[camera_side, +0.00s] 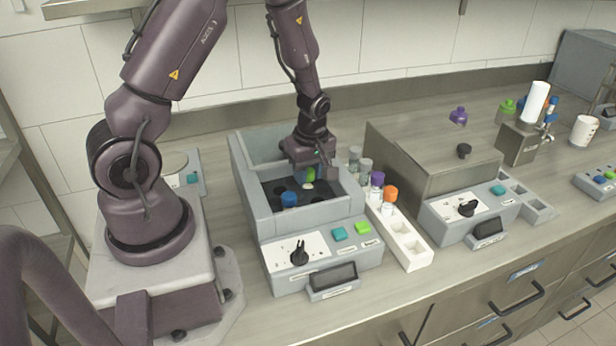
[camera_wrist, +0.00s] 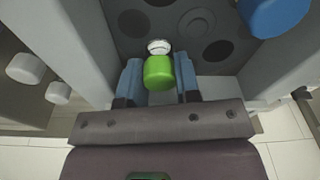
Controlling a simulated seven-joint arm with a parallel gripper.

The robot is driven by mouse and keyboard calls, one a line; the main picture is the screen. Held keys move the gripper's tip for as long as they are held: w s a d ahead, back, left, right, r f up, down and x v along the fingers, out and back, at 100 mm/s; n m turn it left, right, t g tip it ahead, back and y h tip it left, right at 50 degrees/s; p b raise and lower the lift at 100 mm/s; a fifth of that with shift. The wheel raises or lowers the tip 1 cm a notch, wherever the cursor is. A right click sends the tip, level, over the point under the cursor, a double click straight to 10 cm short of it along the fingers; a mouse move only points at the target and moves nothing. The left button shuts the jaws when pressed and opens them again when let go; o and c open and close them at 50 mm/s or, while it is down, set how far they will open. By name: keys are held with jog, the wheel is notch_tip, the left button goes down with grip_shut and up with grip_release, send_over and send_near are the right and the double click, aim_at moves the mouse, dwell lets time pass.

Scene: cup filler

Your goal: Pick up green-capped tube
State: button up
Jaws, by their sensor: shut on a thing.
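The green-capped tube (camera_wrist: 159,72) is between the two fingers of my gripper (camera_wrist: 159,84) in the wrist view. A white round end shows just beyond its green cap. In the side view the green cap (camera_side: 309,174) shows under my gripper (camera_side: 313,166), over the dark well plate of the grey machine (camera_side: 258,218). My gripper is shut on the tube. The tube's lower part is hidden, so I cannot tell whether it still sits in a hole.
A blue-capped tube (camera_side: 289,200) stands in the same plate, close to my gripper. The machine's grey walls surround the plate. A white rack (camera_side: 411,243) to the right holds tubes with purple (camera_side: 377,178), orange (camera_side: 390,193) and grey caps. A metal-sided box (camera_side: 400,160) stands beyond it.

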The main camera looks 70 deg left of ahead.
notch_tip(320, 180, up, 18)
jog(key=m, duration=0.3)
jog(key=w+d+f+m+t+h, duration=0.1)
jog(key=w+d+f+m, duration=0.25)
jog(key=d+m, duration=0.5)
jog(key=w+d+f+m, duration=0.2)
jog(key=d+f+m, duration=0.2)
jog(key=d+m, duration=0.45)
jog(key=s+d+r+m+y, duration=0.4)
jog(key=s+d+m, duration=0.3)
jog(key=s+d, duration=0.1)
jog(key=s+d+r+m+g+y, duration=0.1)
jog(key=s+d+r+m+y, duration=0.3)
jog(key=s+d+m, duration=0.3)
jog(key=s+d+y, duration=0.1)
jog(key=s, duration=0.2)
jog(key=shift+r+m+g, duration=0.2)
jog(key=shift+m+g, duration=0.1)
jog(key=shift+m, duration=0.1)
